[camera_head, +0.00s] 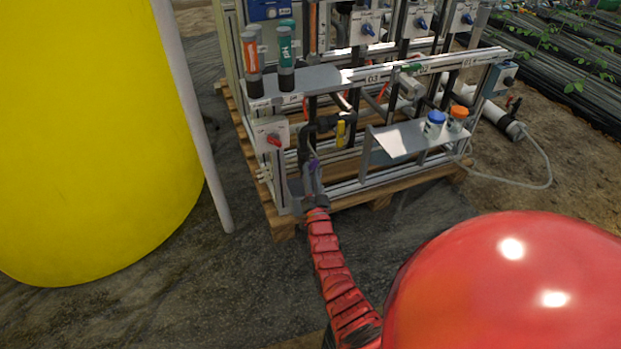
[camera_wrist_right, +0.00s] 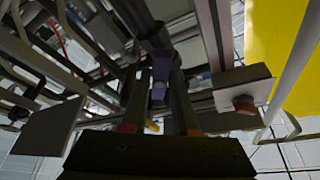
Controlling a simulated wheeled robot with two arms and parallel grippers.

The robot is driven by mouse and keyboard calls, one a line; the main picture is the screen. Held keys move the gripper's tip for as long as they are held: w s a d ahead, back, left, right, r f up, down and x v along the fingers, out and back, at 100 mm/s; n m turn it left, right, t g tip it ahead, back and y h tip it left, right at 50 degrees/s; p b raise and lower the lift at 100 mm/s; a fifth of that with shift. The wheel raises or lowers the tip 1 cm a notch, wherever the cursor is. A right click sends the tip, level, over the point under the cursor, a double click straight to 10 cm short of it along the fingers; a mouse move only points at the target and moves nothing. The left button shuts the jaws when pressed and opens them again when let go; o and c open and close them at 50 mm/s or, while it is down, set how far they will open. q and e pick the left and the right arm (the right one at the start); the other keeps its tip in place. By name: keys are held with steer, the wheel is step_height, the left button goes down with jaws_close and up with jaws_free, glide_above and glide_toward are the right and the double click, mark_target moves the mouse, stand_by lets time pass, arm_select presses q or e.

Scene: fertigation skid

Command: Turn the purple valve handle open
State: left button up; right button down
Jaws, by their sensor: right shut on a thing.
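The purple valve handle (camera_head: 314,165) is a small piece low at the front left of the skid, mostly covered by my gripper in the head view. It shows more clearly in the right wrist view (camera_wrist_right: 161,72), between the two fingers. My right gripper (camera_head: 313,180) reaches in from below and is shut on the purple handle. Its dark fingers also show in the right wrist view (camera_wrist_right: 159,92), one on each side of the handle. The valve body behind is dark and partly hidden. My left gripper is not in view.
A grey box with a red knob (camera_head: 274,139) is close at the left. A yellow-handled valve (camera_head: 340,133) is just right and above. A shelf (camera_head: 395,140) holds blue- and orange-capped bottles. A yellow tank (camera_head: 90,130) and white pipe (camera_head: 194,115) stand left.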

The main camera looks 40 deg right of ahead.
steer(key=n+y, duration=0.1)
steer(key=n, duration=0.1)
steer(key=n+t+y+b, duration=0.1)
steer(key=n, duration=0.2)
steer(key=shift+d+f+t, duration=0.1)
steer(key=shift+f+t, duration=0.1)
steer(key=shift+t, duration=0.1)
steer(key=shift+n+t+y, duration=0.3)
steer(key=shift+n+y, duration=0.8)
steer(key=shift+n, duration=0.8)
steer(key=shift+s+r+n+b, duration=0.1)
steer(key=shift+n+b, duration=0.2)
steer(key=shift+n, duration=0.1)
steer(key=c, duration=0.8)
jaws_free()
steer(key=shift+o, duration=0.2)
